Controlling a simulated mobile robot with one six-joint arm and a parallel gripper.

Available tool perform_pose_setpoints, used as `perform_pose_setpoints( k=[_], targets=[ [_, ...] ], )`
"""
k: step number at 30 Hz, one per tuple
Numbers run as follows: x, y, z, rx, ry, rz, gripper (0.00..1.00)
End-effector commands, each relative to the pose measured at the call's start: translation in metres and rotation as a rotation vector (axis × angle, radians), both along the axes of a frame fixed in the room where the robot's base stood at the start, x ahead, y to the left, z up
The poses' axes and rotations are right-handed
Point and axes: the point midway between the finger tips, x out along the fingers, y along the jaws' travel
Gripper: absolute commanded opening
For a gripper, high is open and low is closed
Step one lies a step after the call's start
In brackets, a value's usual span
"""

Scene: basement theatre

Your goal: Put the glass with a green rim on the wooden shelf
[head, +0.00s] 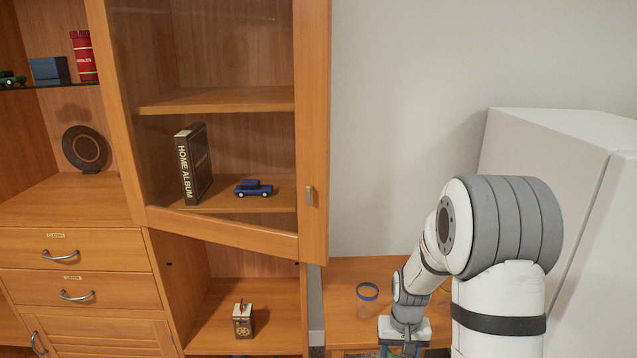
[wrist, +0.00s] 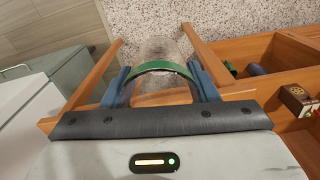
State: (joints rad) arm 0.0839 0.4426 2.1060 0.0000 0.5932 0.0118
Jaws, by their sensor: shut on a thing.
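The glass with a green rim (wrist: 158,68) is clear and sits between the two blue fingers of my gripper (wrist: 161,82) in the wrist view. My gripper is shut on it near the rim. In the head view my gripper (head: 403,348) is at the bottom edge, over the low wooden table, and the glass is mostly hidden. The wooden cabinet to the left has an upper shelf (head: 215,98), a middle shelf (head: 225,208) behind a glass door and a low open compartment (head: 275,325).
The glass door (head: 313,130) looks swung partly outward. A black album (head: 195,165) and a blue toy car (head: 253,188) stand on the middle shelf. A small box (head: 243,320) is in the low compartment. A blue-rimmed glass (head: 367,291) stands on the table (head: 345,270).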

Motion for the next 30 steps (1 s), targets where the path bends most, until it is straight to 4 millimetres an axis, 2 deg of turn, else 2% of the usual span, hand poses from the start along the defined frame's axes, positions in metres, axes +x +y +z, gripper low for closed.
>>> perform_pose_setpoints(
  k=[3, 9, 17, 20, 30],
  targets=[
    [0.008, 0.023, -0.016, 0.001, 0.006, 0.054, 0.27],
    [0.015, 0.04, -0.035, 0.0, 0.001, 0.095, 0.27],
    [0.016, 0.042, -0.038, 0.0, -0.001, 0.099, 0.27],
    [0.015, 0.036, -0.038, 0.0, -0.001, 0.095, 0.27],
    [0.015, 0.042, -0.038, 0.0, -0.001, 0.105, 0.27]
  ],
)
